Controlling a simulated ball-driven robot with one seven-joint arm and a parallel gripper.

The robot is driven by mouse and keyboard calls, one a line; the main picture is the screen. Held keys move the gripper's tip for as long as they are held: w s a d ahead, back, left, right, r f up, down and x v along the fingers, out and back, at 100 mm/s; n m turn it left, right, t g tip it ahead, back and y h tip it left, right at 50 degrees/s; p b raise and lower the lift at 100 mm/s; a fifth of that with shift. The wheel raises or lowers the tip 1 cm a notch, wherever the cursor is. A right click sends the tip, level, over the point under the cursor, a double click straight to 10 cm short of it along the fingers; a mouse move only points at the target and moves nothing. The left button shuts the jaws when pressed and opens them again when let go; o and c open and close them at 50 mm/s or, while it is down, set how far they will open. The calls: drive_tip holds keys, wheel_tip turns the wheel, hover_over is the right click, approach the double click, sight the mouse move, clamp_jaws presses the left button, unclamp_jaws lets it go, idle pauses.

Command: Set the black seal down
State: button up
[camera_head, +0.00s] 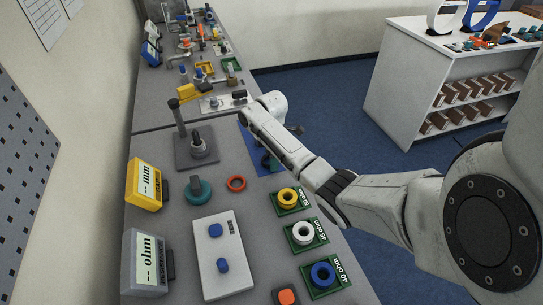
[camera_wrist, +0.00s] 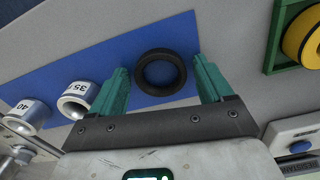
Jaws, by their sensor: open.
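The black seal (camera_wrist: 161,55) is a black ring lying flat on a blue mat (camera_wrist: 45,62) in the wrist view. My gripper (camera_wrist: 162,75) is open, with one green finger on each side of the ring and a gap between each finger and the ring. In the head view my arm reaches over the table to the blue mat (camera_head: 252,143), and it hides the seal and most of the gripper there.
Two pale rings marked 35 (camera_wrist: 77,99) and 40 (camera_wrist: 27,113) stand left of my gripper. A yellow ring in a green holder (camera_wrist: 304,38) is at the right. A white shelf (camera_head: 400,75) stands beyond.

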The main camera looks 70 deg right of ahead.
drive_tip(key=shift+r, duration=0.1)
wheel_tip(320, 180, up, 12)
drive_tip(key=shift+p, duration=0.4)
drive_tip(key=shift+d, duration=0.1)
idle(1.3)
